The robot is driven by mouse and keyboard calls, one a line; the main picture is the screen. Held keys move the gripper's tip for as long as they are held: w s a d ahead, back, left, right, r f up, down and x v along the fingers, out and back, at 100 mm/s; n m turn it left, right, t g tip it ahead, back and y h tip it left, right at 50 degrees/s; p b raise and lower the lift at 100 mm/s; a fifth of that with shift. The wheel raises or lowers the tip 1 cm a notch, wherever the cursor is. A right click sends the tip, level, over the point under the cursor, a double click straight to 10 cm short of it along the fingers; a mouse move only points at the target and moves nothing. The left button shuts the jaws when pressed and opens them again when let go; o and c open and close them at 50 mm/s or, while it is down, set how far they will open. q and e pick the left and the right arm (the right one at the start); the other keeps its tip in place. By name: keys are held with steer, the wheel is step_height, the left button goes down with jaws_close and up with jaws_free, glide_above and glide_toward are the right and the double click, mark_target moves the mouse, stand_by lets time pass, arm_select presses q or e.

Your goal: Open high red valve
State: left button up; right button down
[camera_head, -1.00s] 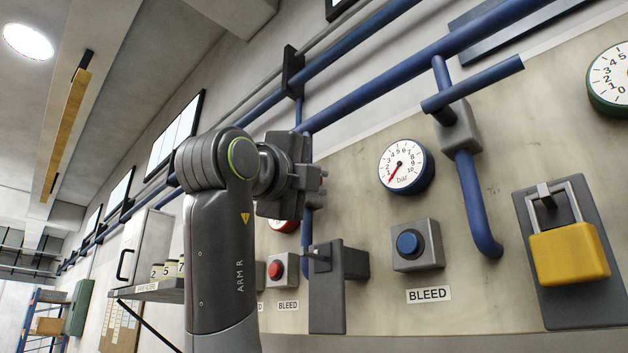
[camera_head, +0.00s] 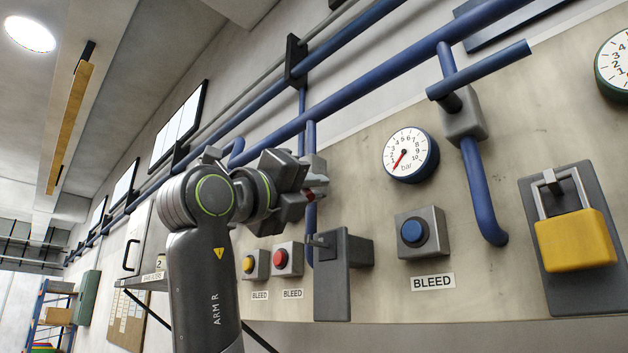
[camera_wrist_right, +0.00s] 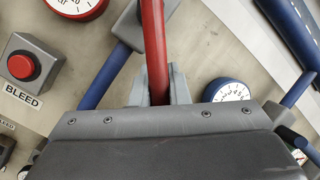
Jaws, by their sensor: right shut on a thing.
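The red valve lever (camera_wrist_right: 154,45) runs up from between the fingers of my right gripper (camera_wrist_right: 159,88) in the right wrist view. The gripper is shut on it. A grey valve body (camera_wrist_right: 128,22) on a blue pipe shows beside the lever in the wrist view. The rest of the lever is hidden by the gripper. My left gripper is not in view.
A blue lever (camera_head: 480,70) sticks out at the upper right. A gauge (camera_head: 410,154), a blue button (camera_head: 413,232), a red button (camera_head: 282,259) and a yellow padlock (camera_head: 576,240) are on the panel. A dark grey bracket (camera_head: 334,275) juts out below my gripper.

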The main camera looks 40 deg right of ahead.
steer(key=shift+w+f+m+g, duration=0.15)
steer(key=shift+w+m+g, duration=0.1)
steer(key=shift+m, duration=0.35)
steer(key=shift+w+f+m+g, duration=0.15)
steer(key=shift+m+g, duration=0.1)
steer(key=shift+m, duration=0.35)
steer(key=c, duration=1.4)
jaws_free()
steer(key=b+v, duration=0.6)
steer(key=v, duration=1.1)
steer(key=shift+w+a+f, duration=0.1)
steer(key=shift+a+f, duration=0.1)
steer(key=shift+d, duration=0.1)
